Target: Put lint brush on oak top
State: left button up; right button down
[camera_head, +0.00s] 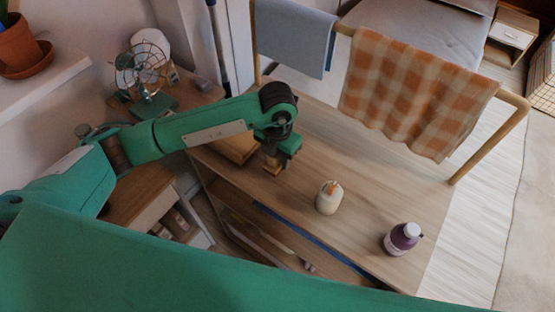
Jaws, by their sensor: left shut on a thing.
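My left gripper (273,159) reaches in from the left and points down over the wooden top. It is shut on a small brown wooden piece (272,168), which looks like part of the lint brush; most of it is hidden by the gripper. I cannot tell whether it touches the surface below. The oak top (375,190) is a long light-brown board running from the middle towards the lower right. My right gripper is not in view.
A cream bottle (327,199) and a purple bottle with a white cap (402,239) stand on the top. A wooden box (238,148) lies left of the gripper. A rail with a checked cloth (412,95) runs behind. The top's middle right is clear.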

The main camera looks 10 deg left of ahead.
aim_at(278, 163)
pick_arm(q)
notch_tip(278, 163, down, 2)
jog(key=shift+f, duration=0.35)
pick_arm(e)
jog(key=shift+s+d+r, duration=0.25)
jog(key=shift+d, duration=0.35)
pick_arm(q)
jog(key=shift+f, duration=0.15)
jog(key=o, duration=0.9)
jog(key=shift+o, duration=0.2)
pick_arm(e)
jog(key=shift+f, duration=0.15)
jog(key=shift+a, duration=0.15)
